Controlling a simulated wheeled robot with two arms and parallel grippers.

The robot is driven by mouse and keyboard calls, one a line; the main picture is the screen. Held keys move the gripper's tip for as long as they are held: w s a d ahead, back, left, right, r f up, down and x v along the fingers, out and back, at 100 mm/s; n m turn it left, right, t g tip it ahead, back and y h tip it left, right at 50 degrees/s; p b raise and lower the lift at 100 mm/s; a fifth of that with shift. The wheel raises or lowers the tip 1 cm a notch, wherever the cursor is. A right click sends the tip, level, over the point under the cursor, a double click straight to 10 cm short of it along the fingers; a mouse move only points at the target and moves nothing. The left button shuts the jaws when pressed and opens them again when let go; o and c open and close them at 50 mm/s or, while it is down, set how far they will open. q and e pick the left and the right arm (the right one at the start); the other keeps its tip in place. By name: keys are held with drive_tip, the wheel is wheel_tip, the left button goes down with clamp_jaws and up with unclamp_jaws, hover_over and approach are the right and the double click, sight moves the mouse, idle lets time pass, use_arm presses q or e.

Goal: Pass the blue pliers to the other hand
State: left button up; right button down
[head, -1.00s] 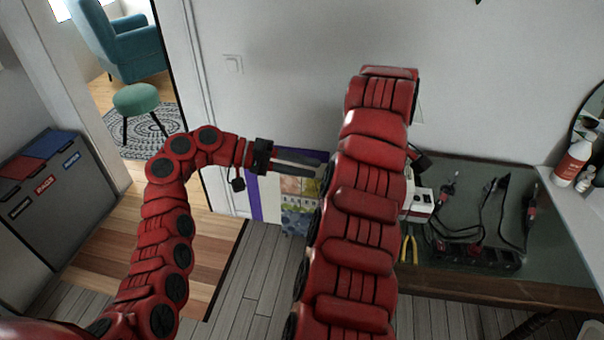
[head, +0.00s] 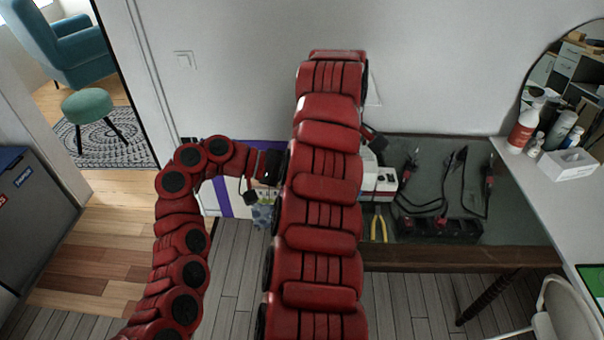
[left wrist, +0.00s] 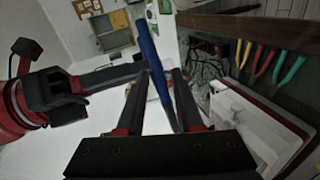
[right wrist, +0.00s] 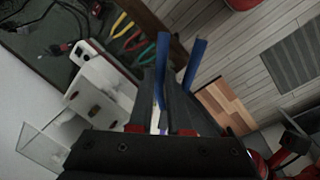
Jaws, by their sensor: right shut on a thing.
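The blue pliers show in the left wrist view (left wrist: 148,48) as a long blue handle running down between my left fingers. In the right wrist view two blue handles (right wrist: 194,62) stick out beyond my right fingertips. My right gripper (right wrist: 168,80) is shut on the pliers; it also comes in from the left in the left wrist view (left wrist: 140,72). My left gripper (left wrist: 162,76) is open, its fingers apart on either side of the pliers; contact cannot be told. In the head view my right arm hides the pliers, the right gripper and the left fingertips.
A workbench (head: 470,256) at the right holds a white device (head: 380,182), dark cables (head: 440,195), a power strip (head: 440,229) and yellow-handled pliers (head: 378,226). Red and green handles (left wrist: 290,72) show beside them. A white wall (head: 230,80) stands behind; floor is clear at left.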

use_arm(q)
drive_tip(key=shift+d, duration=0.1)
clamp_jaws()
use_arm(e)
drive_tip(key=c, duration=0.8)
unclamp_jaws()
